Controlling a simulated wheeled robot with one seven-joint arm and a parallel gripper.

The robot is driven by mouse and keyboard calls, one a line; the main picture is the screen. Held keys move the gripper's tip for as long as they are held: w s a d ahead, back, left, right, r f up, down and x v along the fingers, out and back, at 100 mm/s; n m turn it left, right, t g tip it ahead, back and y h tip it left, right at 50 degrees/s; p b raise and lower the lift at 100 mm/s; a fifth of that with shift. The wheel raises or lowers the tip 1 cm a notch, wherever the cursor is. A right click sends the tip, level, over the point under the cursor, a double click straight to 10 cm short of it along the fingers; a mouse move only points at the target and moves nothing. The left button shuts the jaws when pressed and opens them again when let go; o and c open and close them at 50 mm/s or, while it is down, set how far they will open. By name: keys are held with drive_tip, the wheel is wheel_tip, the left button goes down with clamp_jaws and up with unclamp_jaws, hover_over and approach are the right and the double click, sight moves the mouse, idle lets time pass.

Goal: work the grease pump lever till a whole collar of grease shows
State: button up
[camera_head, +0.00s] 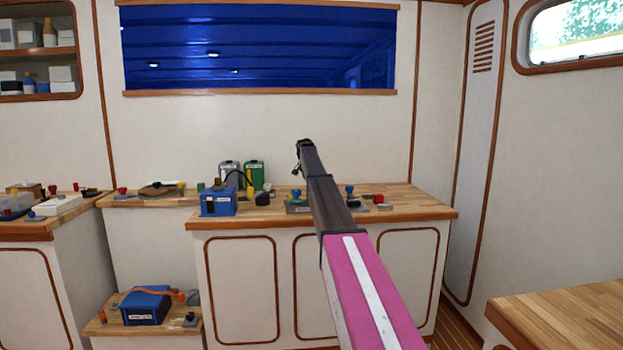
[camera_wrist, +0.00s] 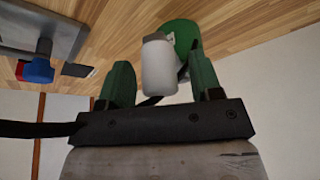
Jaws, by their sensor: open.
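My gripper (camera_wrist: 162,76) is open in the wrist view, with a green finger on each side. A pale grey cylinder (camera_wrist: 159,66) shows between the fingers, with a green rounded body (camera_wrist: 183,38) behind it. I cannot tell whether the fingers touch either, or whether these belong to the grease pump. In the head view my arm reaches over the wooden counter (camera_head: 420,205), and its dark end (camera_head: 303,152) hides part of it; the fingers cannot be made out there. No pump lever or grease collar can be told for sure.
A blue box (camera_head: 218,202), a grey canister (camera_head: 229,172) and a green canister (camera_head: 254,176) stand left of my arm. A blue-knobbed fitting (camera_head: 350,193) is to its right. A grey plate (camera_wrist: 60,36) shows in the wrist view. The counter's right end is clear.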

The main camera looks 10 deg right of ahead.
drive_tip(key=v, duration=1)
drive_tip(key=shift+r, duration=0.3)
drive_tip(key=shift+s+a, duration=0.1)
drive_tip(key=shift+s, duration=0.1)
